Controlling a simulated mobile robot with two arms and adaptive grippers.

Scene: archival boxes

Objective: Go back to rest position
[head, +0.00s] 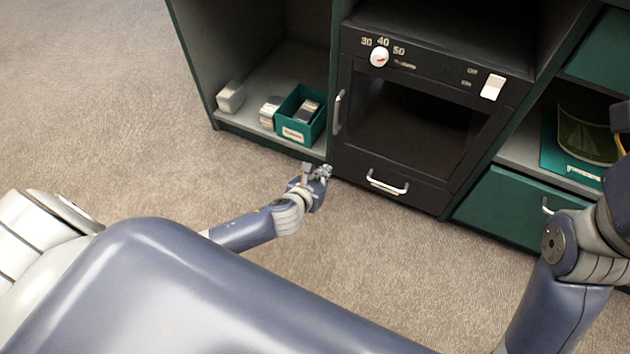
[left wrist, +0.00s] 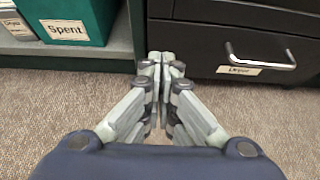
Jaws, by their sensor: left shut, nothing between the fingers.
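My left gripper (head: 322,171) is shut and empty, low over the carpet in front of the cabinet, by the lower left corner of the black oven-like unit (head: 345,168). In the left wrist view the fingertips (left wrist: 161,60) are together with nothing between them. My right arm (head: 575,265) shows at the right edge of the head view; its gripper is not clearly visible there.
A green box labelled Spent (head: 288,132) stands on the left shelf beside small grey-white blocks (head: 230,97). The unit has a lower drawer handle (head: 388,185) and a side handle (head: 338,112). A green drawer (head: 515,210) is at right. Carpet (head: 110,120) is clear at left.

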